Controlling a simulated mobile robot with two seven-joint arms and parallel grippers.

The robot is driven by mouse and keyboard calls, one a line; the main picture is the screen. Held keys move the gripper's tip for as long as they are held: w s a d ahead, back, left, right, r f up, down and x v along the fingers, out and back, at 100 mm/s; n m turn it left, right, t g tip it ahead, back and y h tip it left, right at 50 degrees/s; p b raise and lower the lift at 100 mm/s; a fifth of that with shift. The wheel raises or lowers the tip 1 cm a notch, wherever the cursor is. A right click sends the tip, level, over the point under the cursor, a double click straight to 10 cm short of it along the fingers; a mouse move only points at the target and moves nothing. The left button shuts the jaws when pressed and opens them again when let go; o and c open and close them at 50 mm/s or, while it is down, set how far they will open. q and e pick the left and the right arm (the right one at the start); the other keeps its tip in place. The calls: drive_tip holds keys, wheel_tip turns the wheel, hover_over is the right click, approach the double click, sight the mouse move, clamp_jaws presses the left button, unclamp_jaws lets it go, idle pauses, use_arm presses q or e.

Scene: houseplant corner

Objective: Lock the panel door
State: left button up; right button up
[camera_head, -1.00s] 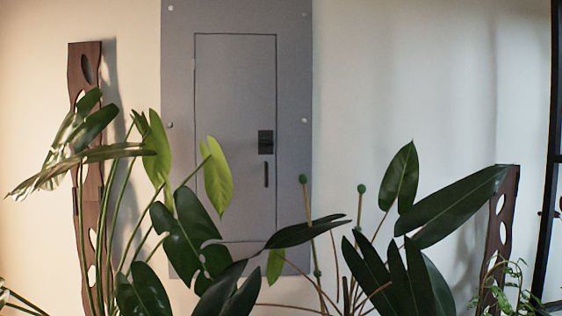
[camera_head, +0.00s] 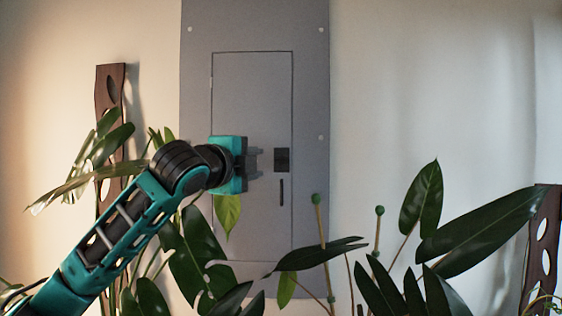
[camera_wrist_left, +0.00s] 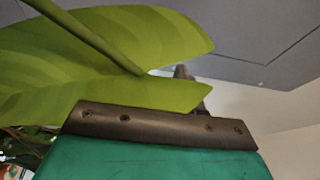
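The grey panel door (camera_head: 252,90) sits flush in its grey frame on the wall, and it looks closed. A small black latch (camera_head: 282,160) is at its right edge, with a narrow dark handle (camera_head: 282,192) below. My left gripper (camera_head: 258,163) is in front of the door, just left of the latch and pointing at it. Its two fingers look apart, with nothing seen between them. In the left wrist view a big green leaf (camera_wrist_left: 110,60) covers much of the fingers, and grey panel (camera_wrist_left: 270,55) shows behind. My right gripper is not in view.
Large leafy plants (camera_head: 190,255) stand in front of the panel's lower part, close under my left arm. More dark leaves (camera_head: 480,228) spread at the right. A brown wooden slat (camera_head: 110,85) stands at the left. The wall right of the panel is clear higher up.

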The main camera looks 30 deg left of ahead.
sight(280, 160)
use_arm(q)
drive_tip(key=w, duration=0.3)
drive_tip(key=w+a+p, duration=0.1)
drive_tip(key=w, duration=0.3)
drive_tip(key=w+p, duration=0.1)
drive_tip(key=w, duration=0.3)
drive_tip(key=shift+w+a, duration=0.2)
drive_tip(key=shift+a, duration=0.15)
drive_tip(key=shift+s, duration=0.15)
clamp_jaws()
